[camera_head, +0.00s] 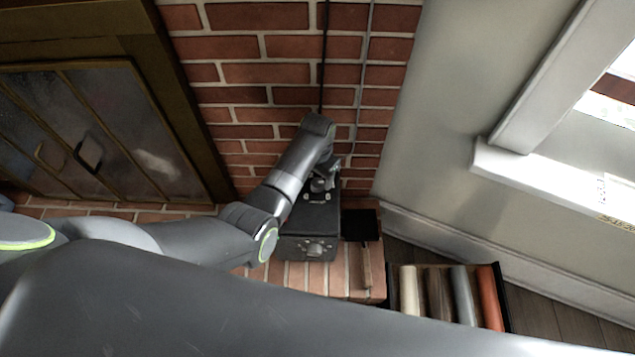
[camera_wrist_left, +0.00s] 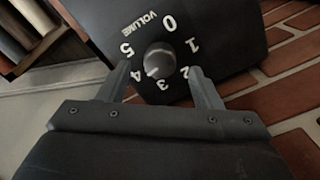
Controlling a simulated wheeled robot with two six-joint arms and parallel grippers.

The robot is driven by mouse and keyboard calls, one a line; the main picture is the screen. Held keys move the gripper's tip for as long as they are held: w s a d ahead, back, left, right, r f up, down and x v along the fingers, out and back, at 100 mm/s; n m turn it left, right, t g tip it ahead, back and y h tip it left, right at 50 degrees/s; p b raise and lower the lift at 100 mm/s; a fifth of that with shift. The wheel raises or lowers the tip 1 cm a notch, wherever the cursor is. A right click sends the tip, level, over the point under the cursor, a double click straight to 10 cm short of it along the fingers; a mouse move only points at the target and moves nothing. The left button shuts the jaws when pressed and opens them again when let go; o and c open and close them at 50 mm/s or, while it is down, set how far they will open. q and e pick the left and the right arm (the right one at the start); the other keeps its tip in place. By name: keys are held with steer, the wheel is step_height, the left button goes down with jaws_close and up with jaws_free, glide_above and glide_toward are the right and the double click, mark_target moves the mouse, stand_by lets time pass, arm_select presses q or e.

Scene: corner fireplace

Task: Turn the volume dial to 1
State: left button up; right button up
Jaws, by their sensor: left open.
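The volume dial (camera_wrist_left: 160,60) is a small round grey knob on a black box, ringed by the white numbers 0 to 5 and the word VOLUME. A pale mark on its lower left seems to point between 3 and 4. The black box (camera_head: 298,247) stands on the brick hearth in the head view. My left gripper (camera_wrist_left: 162,77) is open, with one finger on each side of the dial; I cannot tell whether they touch it. In the head view, my left gripper (camera_head: 321,184) is over the box's top and partly hides the dial area. My right gripper is not in view.
A brick wall (camera_head: 265,75) rises behind the box, and a glass-doored fireplace (camera_head: 120,130) is at left. A dark flat-headed tool with a handle (camera_head: 366,265) lies right of the box. A crate of rolls or logs (camera_head: 505,300) is further right, below the window sill (camera_head: 540,172).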

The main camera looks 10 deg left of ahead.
mark_target(317, 185)
arm_select(q)
steer(key=shift+f+b, duration=0.35)
steer(key=shift+f, duration=1.05)
steer(key=shift+c, duration=0.2)
steer(key=c, duration=1)
